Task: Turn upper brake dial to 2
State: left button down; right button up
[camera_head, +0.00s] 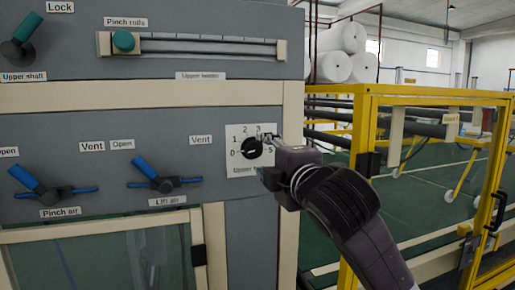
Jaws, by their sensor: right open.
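The upper brake dial (251,148) is a small black knob on a white plate (240,133) on the grey panel. The plate shows 0, 1, 2, 3 and 5; the spot between 3 and 5 is covered by my gripper. The label below the knob reads "Upper" and its end is hidden. I cannot tell for sure which number the knob points to. My right gripper (267,158) is open, just right of the knob and in front of the plate's right side. I cannot tell whether it touches the knob. My left gripper is out of view.
Two blue-handled valves, Pinch air (45,190) and Lift air (160,179), sit left of the dial. A pinch rolls slider (124,41) and an upper shaft lever (22,40) are above. A yellow guard frame (362,180) stands close on the right behind my arm.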

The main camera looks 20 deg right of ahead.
aim_at(255, 151)
jog(key=w+p, duration=0.1)
jog(key=w, duration=0.3)
jog(key=shift+r+p, duration=0.1)
jog(key=shift+p, duration=0.2)
jog(key=shift+w+a, duration=0.1)
jog(key=shift+w, duration=0.45)
jog(key=c, duration=1.1)
